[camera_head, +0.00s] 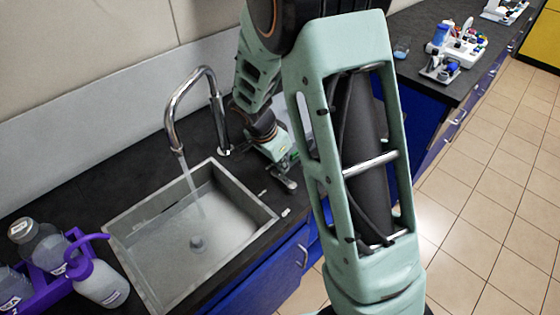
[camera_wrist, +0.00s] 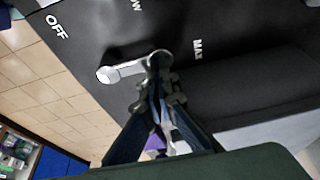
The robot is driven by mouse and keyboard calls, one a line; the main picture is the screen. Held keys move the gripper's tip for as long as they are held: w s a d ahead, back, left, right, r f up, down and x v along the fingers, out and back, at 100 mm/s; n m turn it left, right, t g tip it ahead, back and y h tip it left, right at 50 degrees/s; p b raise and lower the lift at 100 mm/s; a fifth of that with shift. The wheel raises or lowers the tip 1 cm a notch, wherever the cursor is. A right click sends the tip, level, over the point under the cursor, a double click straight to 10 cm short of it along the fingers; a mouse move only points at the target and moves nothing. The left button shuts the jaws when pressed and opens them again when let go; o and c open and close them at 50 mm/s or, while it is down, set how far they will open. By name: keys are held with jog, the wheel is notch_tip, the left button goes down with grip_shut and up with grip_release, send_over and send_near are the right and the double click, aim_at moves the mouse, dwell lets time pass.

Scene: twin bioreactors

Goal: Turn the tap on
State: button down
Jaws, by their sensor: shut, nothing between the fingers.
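The chrome tap (camera_head: 171,120) arches over the sink, and a stream of water (camera_head: 192,188) runs from its spout into the basin. In the wrist view, a silver lever (camera_wrist: 125,71) lies over the black counter, among the printed marks OFF, MAX and a partly cut-off one ending in "OW". My gripper (camera_head: 289,183) is low over the counter to the right of the tap. In the wrist view, my gripper (camera_wrist: 160,88) is shut, with its fingertips at the lever's right end. They overlap it there; whether they touch it, I cannot tell.
The grey sink (camera_head: 258,212) holds some water. A white wash bottle (camera_head: 101,285) with a purple top and other bottles in a purple rack (camera_head: 50,290) stand at the left. Lab items (camera_head: 455,45) sit on the far counter. The tiled floor (camera_head: 490,190) is clear at the right.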

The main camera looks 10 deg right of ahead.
dwell(0.3)
jog(key=shift+s+a+f+b, duration=0.15)
jog(key=shift+a+b, duration=0.1)
jog(key=shift+b, duration=0.5)
jog(key=shift+s+a+n+b, duration=0.2)
jog(key=shift+a+n+b, duration=0.05)
jog(key=shift+n+b, duration=0.15)
jog(key=shift+r, duration=0.3)
